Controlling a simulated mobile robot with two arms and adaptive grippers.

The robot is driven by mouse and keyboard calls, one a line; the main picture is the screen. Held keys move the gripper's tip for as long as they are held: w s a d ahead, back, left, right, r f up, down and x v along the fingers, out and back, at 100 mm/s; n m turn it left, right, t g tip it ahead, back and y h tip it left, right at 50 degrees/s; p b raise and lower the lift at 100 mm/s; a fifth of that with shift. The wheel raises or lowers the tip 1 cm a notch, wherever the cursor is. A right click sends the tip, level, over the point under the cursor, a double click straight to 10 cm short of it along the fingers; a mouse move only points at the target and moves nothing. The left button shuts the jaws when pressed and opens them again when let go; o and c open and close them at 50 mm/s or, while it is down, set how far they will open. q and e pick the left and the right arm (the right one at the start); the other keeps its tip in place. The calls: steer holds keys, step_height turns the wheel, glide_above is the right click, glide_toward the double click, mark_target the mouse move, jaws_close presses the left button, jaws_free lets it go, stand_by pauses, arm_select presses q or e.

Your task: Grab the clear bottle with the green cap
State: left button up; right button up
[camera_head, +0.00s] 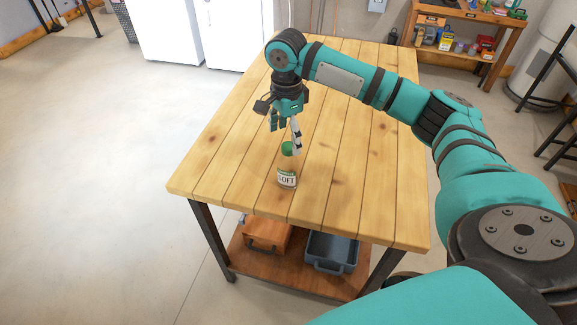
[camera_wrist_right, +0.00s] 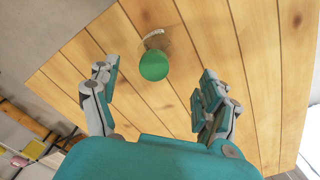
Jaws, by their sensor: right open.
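A clear bottle (camera_head: 287,167) with a green cap (camera_head: 287,148) and a white label stands upright near the front edge of the wooden table (camera_head: 235,158). My right gripper (camera_head: 284,128) hangs above and just behind the bottle in the head view, fingers pointing down, open and empty. In the right wrist view the green cap (camera_wrist_right: 154,65) shows between and beyond the two spread fingers (camera_wrist_right: 157,95), apart from both. Most of the bottle's body is hidden below its cap there. My left gripper is not in view.
The tabletop around the bottle is clear. A lower shelf (camera_head: 247,268) under the table holds an orange-brown box (camera_head: 268,234) and a grey bin (camera_head: 331,252). A shelf with several small items (camera_head: 459,47) stands at the back right; white cabinets (camera_head: 168,30) stand at the back left.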

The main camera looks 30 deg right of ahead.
mark_target(287, 144)
step_height(287, 144, down, 3)
steer(key=shift+f, duration=0.1)
steer(key=f+p, duration=0.1)
steer(key=f, duration=0.1)
steer(key=s+f+p, duration=0.1)
steer(key=f, duration=0.1)
steer(key=shift+f, duration=0.35)
steer(key=shift+w+a+f, duration=0.1)
steer(key=shift+f, duration=0.25)
steer(key=shift+c, duration=0.4)
steer(key=c, duration=1)
steer(key=shift+r, duration=0.1)
